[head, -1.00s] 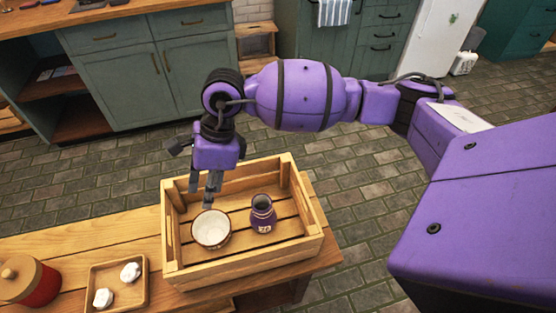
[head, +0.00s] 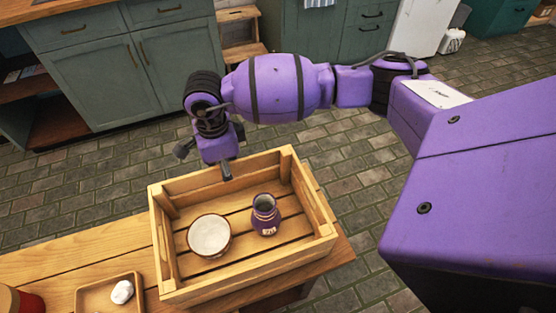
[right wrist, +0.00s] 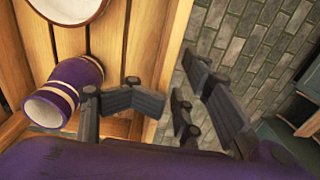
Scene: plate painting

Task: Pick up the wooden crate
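The wooden crate (head: 250,272) stands upright at the right end of the wooden table. Inside it are a white bowl with a dark rim (head: 209,235) and a purple vase with pale bands (head: 265,215). My right gripper (head: 226,172) is at the crate's far wall. In the right wrist view, my right gripper (right wrist: 168,105) is open, with one finger on the inner side of the wall and the others outside over the floor. The crate's wall (right wrist: 172,50) runs between them. Contact cannot be told. My left gripper is not in view.
A small wooden tray (head: 84,300) with a white lump (head: 122,291) sits left of the crate. A red container (head: 27,303) is at the lower left edge. Green cabinets (head: 95,75) stand beyond a clear brick floor (head: 345,170).

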